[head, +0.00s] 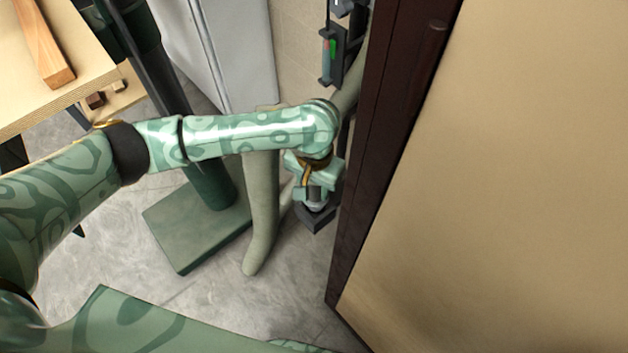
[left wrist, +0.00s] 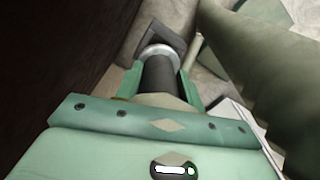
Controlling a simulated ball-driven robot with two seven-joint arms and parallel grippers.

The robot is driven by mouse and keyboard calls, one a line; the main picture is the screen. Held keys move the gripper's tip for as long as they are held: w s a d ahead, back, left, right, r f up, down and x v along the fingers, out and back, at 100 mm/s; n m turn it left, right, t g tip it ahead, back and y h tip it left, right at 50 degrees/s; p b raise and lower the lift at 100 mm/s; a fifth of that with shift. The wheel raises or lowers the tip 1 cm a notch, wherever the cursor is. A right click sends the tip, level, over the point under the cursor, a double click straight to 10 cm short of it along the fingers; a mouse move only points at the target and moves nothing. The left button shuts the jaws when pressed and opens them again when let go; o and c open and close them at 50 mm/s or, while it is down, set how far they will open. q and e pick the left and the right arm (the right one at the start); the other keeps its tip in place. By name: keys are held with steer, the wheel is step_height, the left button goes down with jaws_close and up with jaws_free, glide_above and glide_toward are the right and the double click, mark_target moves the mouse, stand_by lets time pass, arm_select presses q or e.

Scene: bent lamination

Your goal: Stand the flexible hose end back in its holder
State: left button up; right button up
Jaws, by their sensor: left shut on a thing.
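My left gripper (head: 316,188) is shut on the hose end, beside the dark brown upright. In the left wrist view its two green fingers (left wrist: 161,80) sit either side of the dark cylinder of the hose end (left wrist: 158,72), which has a silver rim. The holder (head: 316,220) is a small dark square piece just below the gripper. In the left wrist view the holder's dark frame (left wrist: 171,37) shows past the silver rim. I cannot tell whether the rim is inside the holder. The grey-green hose (head: 262,215) hangs in a bend left of the gripper. My right gripper is not in view.
A dark brown upright edge (head: 385,150) with a wide tan panel (head: 510,180) stands close on the right. A green stand base (head: 195,235) is on the floor to the left. A wooden table (head: 60,85) is at upper left. Grey floor (head: 190,305) shows in front.

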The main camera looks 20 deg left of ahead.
arm_select(q)
steer(key=shift+f, duration=0.7)
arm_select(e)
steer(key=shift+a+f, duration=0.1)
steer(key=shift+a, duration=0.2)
arm_select(q)
steer(key=shift+f, duration=0.2)
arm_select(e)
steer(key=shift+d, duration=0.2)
arm_select(q)
steer(key=shift+f, duration=0.55)
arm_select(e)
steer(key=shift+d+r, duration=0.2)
arm_select(q)
steer(key=shift+f, duration=0.15)
steer(key=shift+f, duration=0.75)
steer(key=o, duration=1)
steer(key=shift+c, duration=0.2)
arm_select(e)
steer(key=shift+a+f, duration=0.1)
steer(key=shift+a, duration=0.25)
